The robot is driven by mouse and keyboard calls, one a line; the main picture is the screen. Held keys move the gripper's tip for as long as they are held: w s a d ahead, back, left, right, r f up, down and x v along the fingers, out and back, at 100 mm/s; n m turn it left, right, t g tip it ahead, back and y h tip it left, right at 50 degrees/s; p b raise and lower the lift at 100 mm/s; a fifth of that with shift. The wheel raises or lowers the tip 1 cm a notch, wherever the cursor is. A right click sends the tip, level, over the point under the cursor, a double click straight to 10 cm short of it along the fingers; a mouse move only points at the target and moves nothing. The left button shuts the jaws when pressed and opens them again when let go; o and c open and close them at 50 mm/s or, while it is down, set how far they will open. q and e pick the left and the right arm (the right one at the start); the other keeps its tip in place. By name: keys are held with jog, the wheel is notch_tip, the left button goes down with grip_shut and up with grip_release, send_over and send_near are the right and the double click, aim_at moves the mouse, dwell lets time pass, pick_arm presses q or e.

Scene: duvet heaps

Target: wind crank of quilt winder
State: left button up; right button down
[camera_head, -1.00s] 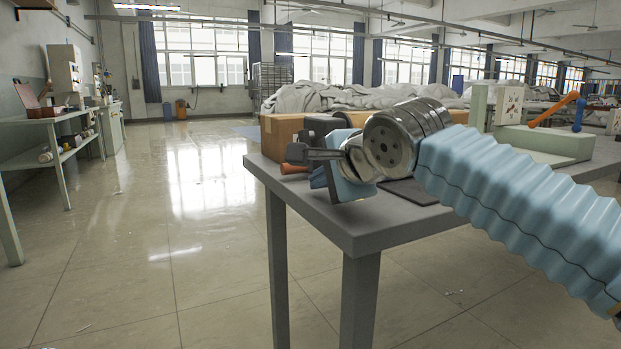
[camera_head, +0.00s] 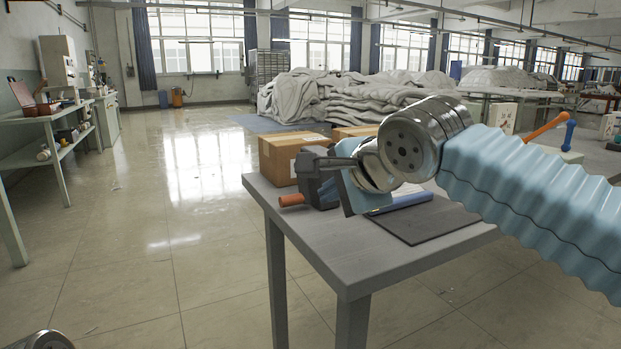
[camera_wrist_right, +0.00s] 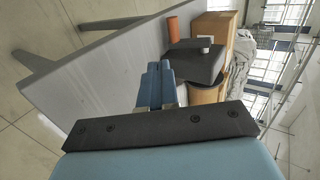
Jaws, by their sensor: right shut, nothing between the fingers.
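An orange bar with a blue grip (camera_head: 547,127), which looks like the winder's crank, stands out at the right in the head view. Most of the machine under it is hidden by my right arm; a pale panel (camera_head: 503,118) shows beside it. My right gripper (camera_head: 328,180) is over the far left part of the grey table, well left of the crank. In the wrist view its blue fingers (camera_wrist_right: 159,67) are shut together with nothing between them. The crank does not show in the wrist view. My left gripper is out of view.
The grey table (camera_head: 310,245) carries a cardboard box (camera_head: 283,158), a dark tool with an orange handle (camera_head: 291,200) close to my right gripper, and a dark mat (camera_head: 425,220). Pale duvet heaps (camera_head: 340,97) lie behind. Open floor (camera_head: 150,270) is at the left.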

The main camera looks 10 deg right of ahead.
send_near(294, 203)
jog(key=f, duration=0.1)
jog(key=w+f, duration=0.1)
jog(key=f, duration=0.1)
jog(key=shift+w+a+f, duration=0.1)
jog(key=shift+a+f, duration=0.05)
jog(key=shift+f, duration=0.15)
jog(key=shift+w+a+f+p, duration=0.1)
jog(key=shift+w+a+p, duration=0.15)
jog(key=shift+w, duration=0.7)
jog(key=shift+w+a+f+p, duration=0.15)
jog(key=shift+w+a, duration=0.2)
jog(key=shift+w, duration=0.6)
jog(key=shift+r, duration=0.1)
jog(key=b, duration=0.2)
jog(key=w+f+t+b, duration=0.1)
jog(key=b, duration=0.1)
jog(key=shift+a+f, duration=0.2)
jog(key=shift+w+r+b, duration=0.1)
jog(key=shift+b, duration=0.3)
jog(key=shift+r, duration=0.25)
